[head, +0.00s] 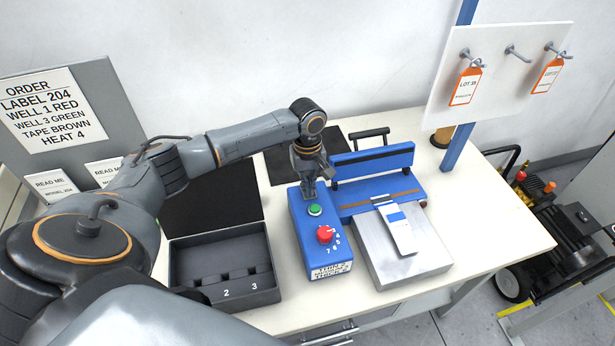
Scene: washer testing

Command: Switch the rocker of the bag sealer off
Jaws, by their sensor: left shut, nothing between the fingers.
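The bag sealer (375,165) stands on the table, with a blue body, a raised blue bar with a black handle, and a silver plate in front. Its blue control box (309,239) carries a green button (315,210) and a red knob (325,234) beside numbers. My left gripper (309,193) is shut and empty, pointing down over the far end of the control box, just behind the green button. The rocker is not distinguishable; the gripper covers that end of the box. I cannot tell whether the fingertips touch the box. My right gripper is not in view.
A white pouch with blue marks (398,229) lies on the silver plate. A dark tray (222,262) with numbered wells sits left of the control box. A white board (500,70) with orange tags hangs at back right. The right side of the table is clear.

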